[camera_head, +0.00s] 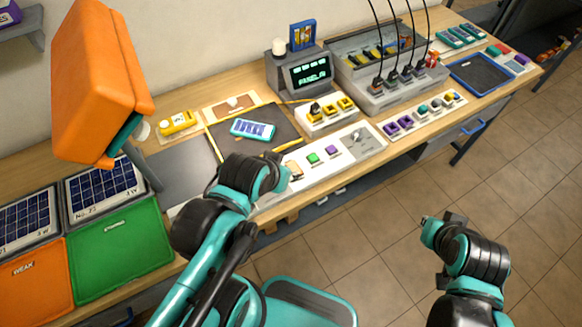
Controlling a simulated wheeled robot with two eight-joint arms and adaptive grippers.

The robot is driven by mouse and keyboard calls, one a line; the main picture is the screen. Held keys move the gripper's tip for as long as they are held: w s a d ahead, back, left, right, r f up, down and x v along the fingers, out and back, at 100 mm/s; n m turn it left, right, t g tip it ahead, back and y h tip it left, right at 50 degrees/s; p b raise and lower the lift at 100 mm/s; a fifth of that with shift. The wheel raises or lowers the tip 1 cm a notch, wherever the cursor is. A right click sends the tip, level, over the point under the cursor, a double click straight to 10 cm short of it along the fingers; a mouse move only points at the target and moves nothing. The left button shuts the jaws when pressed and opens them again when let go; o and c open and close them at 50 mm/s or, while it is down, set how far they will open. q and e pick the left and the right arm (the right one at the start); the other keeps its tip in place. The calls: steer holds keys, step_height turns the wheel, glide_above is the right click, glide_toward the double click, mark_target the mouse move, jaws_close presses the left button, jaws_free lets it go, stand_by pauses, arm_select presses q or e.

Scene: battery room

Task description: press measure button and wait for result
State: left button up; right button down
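A white button strip (335,165) lies along the front edge of the bench. It carries a green button (313,158) and a purple button (331,150); I cannot read which is the measure button. My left gripper (287,178) is over the strip's left part, just left of the green button, and hides what lies under it. Whether it touches the strip is unclear. A grey display unit (309,73) behind shows green lit text. A teal-edged panel (252,129) lies on a dark mat (285,122). My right gripper (437,222) is out over the floor, away from the bench.
Green (120,250) and orange (38,285) bins with solar panels stand at the left. An orange lamp-like head (100,85) overhangs there. A grey charger box (385,90) with black cables and a blue tray (480,75) are at the right. The tiled floor is clear.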

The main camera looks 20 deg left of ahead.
arm_select(q)
steer(key=shift+o, duration=2.6)
arm_select(e)
steer(key=w+a+r+n+y+p, duration=0.1)
steer(key=w+a+r+y+p, duration=0.2)
steer(key=w+a, duration=1)
arm_select(q)
step_height(320, 180, up, 3)
steer(key=shift+r, duration=0.1)
arm_select(e)
steer(key=w+a+f+g+y, duration=0.1)
steer(key=a+f+y, duration=0.1)
steer(key=a, duration=0.7)
steer(key=w+a+f+n+g+y, duration=0.1)
steer(key=w+a+f+y, duration=0.1)
steer(key=a, duration=0.8)
steer(key=shift+w+f+n+y, duration=0.2)
steer(key=shift+f+n+y, duration=0.1)
steer(key=shift+f+y, duration=0.1)
steer(key=shift+f, duration=0.15)
